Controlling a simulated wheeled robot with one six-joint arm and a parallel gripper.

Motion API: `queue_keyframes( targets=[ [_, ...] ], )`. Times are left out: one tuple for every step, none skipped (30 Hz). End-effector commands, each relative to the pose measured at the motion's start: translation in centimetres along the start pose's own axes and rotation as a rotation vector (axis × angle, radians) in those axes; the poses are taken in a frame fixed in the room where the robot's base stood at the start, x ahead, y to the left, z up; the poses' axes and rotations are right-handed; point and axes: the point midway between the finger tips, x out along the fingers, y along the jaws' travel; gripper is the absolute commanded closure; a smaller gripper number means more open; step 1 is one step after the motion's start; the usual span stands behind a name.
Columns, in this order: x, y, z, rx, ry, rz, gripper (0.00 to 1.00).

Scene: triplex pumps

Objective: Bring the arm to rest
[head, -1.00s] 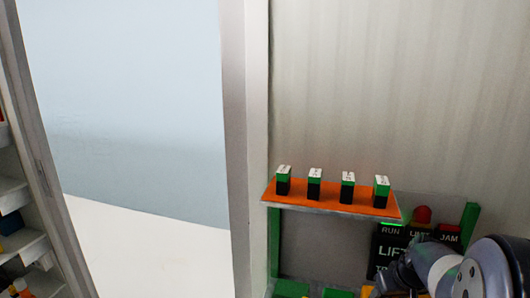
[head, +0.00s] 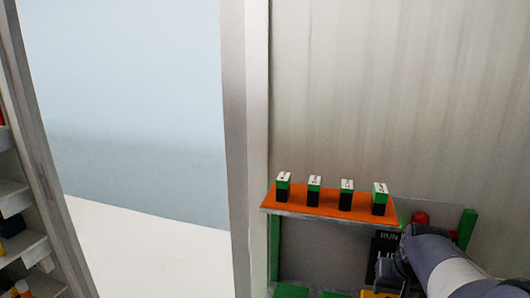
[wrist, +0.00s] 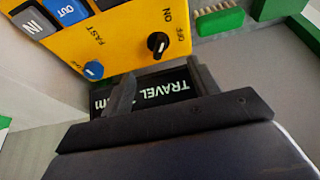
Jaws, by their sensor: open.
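My arm (head: 445,268) reaches in from the lower right of the head view, in front of a black sign panel. My gripper shows in the wrist view (wrist: 160,88), its two dark fingers apart with nothing held between them. Beyond the fingers is a black label reading "TRAVEL" (wrist: 165,91), partly hidden by them. A yellow control panel (wrist: 125,38) with a black knob, a blue knob and "IN" and "OUT" buttons lies just past the fingers. I cannot tell whether the fingers touch anything.
An orange shelf (head: 330,206) holds several green and black blocks with white tops. A red dome (head: 421,218) is just right of it. A green-handled brush (wrist: 220,20) is near the yellow panel. Shelving (head: 12,195) stands at the far left, and the doorway looks clear.

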Motion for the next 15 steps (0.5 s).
queue_keyframes(
  targets=[
    [-0.9,0.0,-0.1,0.000,0.004,0.001,0.42],
    [-1.3,0.0,-0.1,0.000,0.004,0.001,0.42],
    [-1.8,0.0,0.0,0.000,0.003,0.001,0.42],
    [-2.2,0.0,0.0,0.000,0.003,0.001,0.42],
    [-2.5,0.0,0.0,0.000,0.003,0.001,0.42],
    [-2.9,0.0,0.0,0.000,0.002,0.000,0.42],
    [-3.1,0.0,0.0,0.000,0.002,0.000,0.42],
    [-3.3,0.0,0.0,0.000,0.002,0.000,0.42],
    [-3.5,0.0,0.0,0.000,0.002,0.000,0.42],
    [-3.6,0.0,0.0,0.000,0.001,0.000,0.42],
    [-3.7,0.0,0.0,0.000,0.000,0.000,0.42],
    [-3.8,0.0,0.0,0.000,-0.001,0.000,0.42],
    [-3.8,0.0,0.0,0.000,-0.001,0.000,0.42],
    [-3.8,0.0,0.1,0.000,-0.001,0.000,0.42],
    [-3.8,0.0,0.1,0.000,-0.001,0.000,0.42]
  ],
)
